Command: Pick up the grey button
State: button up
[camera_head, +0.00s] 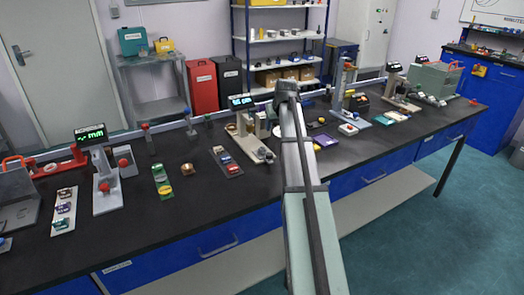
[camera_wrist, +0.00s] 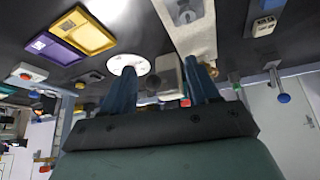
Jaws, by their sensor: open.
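I cannot single out a grey button with certainty. In the head view, a grey card (camera_head: 236,174) on the bench carries several small coloured pieces, too small to tell apart surely. In the wrist view, a small dull grey piece (camera_wrist: 92,77) lies on the dark bench left of my fingers, and a round metal part (camera_wrist: 187,14) sits on a pale instrument base. My gripper (camera_wrist: 162,84) is open, its two blue-grey fingers apart with nothing held between them. In the head view my arm reaches over the bench and hides the fingertips.
A white disc (camera_wrist: 128,64) and a grey block (camera_wrist: 168,72) appear near my fingers. Yellow and purple trays (camera_wrist: 88,32) lie at upper left. The bench front (camera_head: 150,225) is clear.

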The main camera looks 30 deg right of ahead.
jog(key=g, duration=0.1)
send_near(262, 148)
jog(key=shift+w+d+f+y, duration=0.15)
jog(key=shift+f, duration=0.45)
jog(key=shift+w+d+f+y, duration=0.15)
jog(key=shift+w+f, duration=0.05)
jog(key=shift+f, duration=0.35)
jog(key=shift+x, duration=2.65)
jog(key=shift+w+r, duration=0.1)
jog(key=shift+c, duration=0.3)
jog(key=c, duration=1)
